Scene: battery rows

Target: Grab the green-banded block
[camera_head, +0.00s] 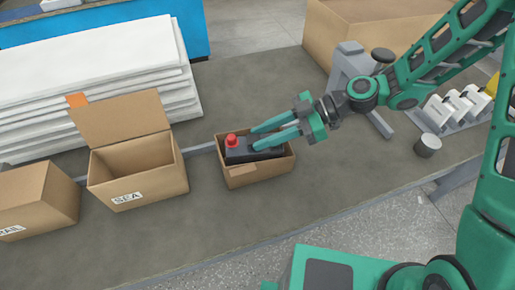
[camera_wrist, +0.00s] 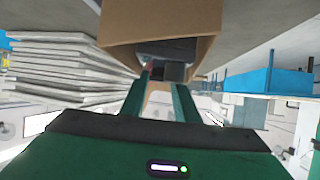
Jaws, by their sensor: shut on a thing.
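A dark block (camera_head: 268,154) with a red knob (camera_head: 232,141) on its left end sits in the small open cardboard box (camera_head: 262,175). I cannot make out a green band on it. My gripper (camera_head: 253,138) reaches in from the upper right, with its two teal fingers at the top of the dark block. The fingers are shut on it, though the exact contact is hard to see. The wrist view shows the dark block (camera_wrist: 170,47) by the box wall (camera_wrist: 205,20), beyond the tips of my gripper (camera_wrist: 160,72).
An open box marked SEA (camera_head: 140,185) stands to the left, with another box (camera_head: 38,200) farther left. White stacked sheets (camera_head: 95,80) lie behind. A large box (camera_head: 350,25), a grey stand (camera_head: 352,65) and a small metal cylinder (camera_head: 428,146) are to the right.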

